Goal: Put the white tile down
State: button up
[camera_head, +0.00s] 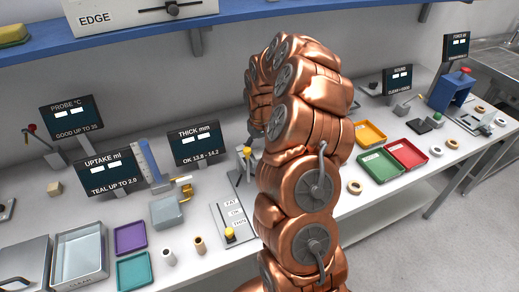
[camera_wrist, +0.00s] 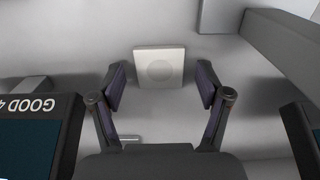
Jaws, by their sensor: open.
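The white tile (camera_wrist: 159,67) is a square with a shallow round hollow in its face. In the wrist view it appears to lie flat on a pale grey surface, with a soft shadow around it. My gripper (camera_wrist: 162,82) is open, one finger on each side of the tile, with visible gaps between the fingers and the tile's edges. In the head view my copper arm hides the gripper, and I cannot make out the tile there.
In the wrist view a dark display (camera_wrist: 38,135) reading "GOOD 4" stands at lower left, with a grey bar (camera_wrist: 285,45) at upper right. In the head view the bench holds a green tray (camera_head: 379,166), a red tray (camera_head: 407,153) and a teal tray (camera_head: 134,271).

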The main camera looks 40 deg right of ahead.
aim_at(260, 153)
notch_tip(260, 153, up, 12)
jog(key=b, duration=0.3)
